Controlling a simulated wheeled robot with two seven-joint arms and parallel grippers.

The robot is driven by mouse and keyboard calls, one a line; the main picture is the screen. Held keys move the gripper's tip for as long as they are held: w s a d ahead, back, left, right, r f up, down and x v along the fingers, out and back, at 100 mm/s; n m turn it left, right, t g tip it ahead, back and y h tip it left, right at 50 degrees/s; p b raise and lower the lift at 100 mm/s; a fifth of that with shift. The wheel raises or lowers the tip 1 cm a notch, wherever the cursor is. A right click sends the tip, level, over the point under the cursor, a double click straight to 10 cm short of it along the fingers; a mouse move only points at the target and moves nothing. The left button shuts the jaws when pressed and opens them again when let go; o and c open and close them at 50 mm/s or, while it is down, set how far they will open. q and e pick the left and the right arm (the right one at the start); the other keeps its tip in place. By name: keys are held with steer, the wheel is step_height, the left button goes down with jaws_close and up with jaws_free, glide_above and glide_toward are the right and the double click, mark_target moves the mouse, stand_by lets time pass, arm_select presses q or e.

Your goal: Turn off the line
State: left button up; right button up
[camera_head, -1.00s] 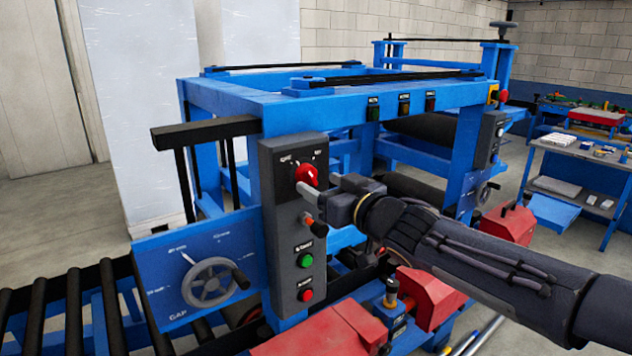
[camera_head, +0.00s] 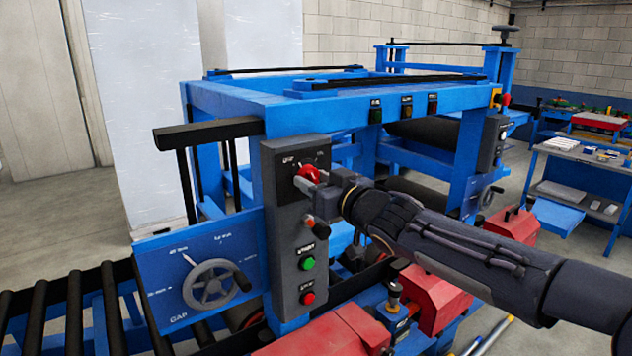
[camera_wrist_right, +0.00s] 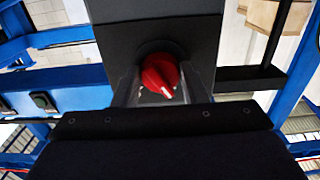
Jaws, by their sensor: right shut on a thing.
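The grey control panel (camera_head: 287,232) stands on the front post of the blue machine. Its red rotary knob (camera_head: 308,174) is at the top, and my right gripper (camera_head: 318,181) is shut on it. In the right wrist view the red knob (camera_wrist_right: 161,76) sits between my two fingers (camera_wrist_right: 158,88), with its white mark pointing down and slightly right. My left gripper is not in view.
A gap handwheel (camera_head: 210,284) on a blue plate stands left of the panel, beside the black roller conveyor (camera_head: 73,310). Red clamp blocks (camera_head: 432,298) lie below my right arm. A second grey panel (camera_head: 490,143) is on the far post.

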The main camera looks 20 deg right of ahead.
steer(key=shift+n, duration=1.7)
steer(key=o, duration=1)
steer(key=shift+c, duration=0.2)
steer(key=p+v, duration=0.2)
steer(key=v, duration=0.6)
